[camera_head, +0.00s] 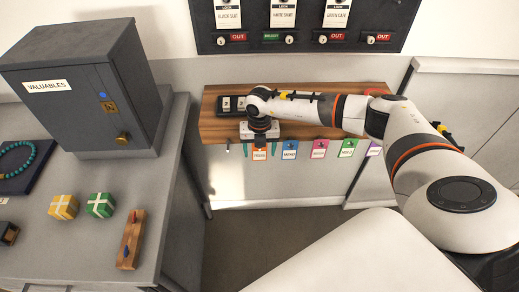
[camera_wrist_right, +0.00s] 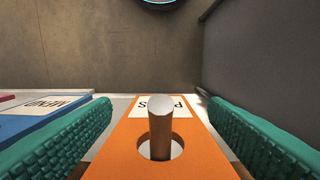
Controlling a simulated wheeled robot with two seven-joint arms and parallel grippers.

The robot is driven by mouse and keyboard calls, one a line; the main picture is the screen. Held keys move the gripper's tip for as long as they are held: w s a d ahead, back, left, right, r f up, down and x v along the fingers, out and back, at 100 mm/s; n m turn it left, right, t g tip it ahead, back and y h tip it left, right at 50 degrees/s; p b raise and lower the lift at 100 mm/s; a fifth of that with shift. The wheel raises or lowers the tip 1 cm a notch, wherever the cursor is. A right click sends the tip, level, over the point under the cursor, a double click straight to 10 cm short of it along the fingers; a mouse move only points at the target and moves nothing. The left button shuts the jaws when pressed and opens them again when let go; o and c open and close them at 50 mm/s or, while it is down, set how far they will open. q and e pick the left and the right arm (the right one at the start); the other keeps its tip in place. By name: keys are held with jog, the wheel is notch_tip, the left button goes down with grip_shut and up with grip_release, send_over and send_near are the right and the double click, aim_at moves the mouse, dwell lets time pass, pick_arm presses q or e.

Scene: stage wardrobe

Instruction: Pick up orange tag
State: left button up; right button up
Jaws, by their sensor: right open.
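The orange tag (camera_head: 259,154) hangs at the left end of a row of coloured tags on the front of the wooden shelf. My right gripper (camera_head: 259,143) is at the tag in the head view. In the right wrist view its green-padded fingers (camera_wrist_right: 160,108) are open, one on each side of the tag, with gaps between. My left gripper is not in view.
Blue (camera_head: 289,154), pink (camera_head: 319,149), green (camera_head: 347,147) and purple (camera_head: 374,147) tags hang to the right. The wooden shelf (camera_head: 215,127) is right behind the gripper. A grey counter (camera_head: 85,240) with a valuables box (camera_head: 85,90) and small items stands at left.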

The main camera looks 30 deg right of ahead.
jog(key=shift+f, duration=0.3)
jog(key=c, duration=1)
jog(key=shift+c, duration=0.2)
jog(key=shift+d+r, duration=0.1)
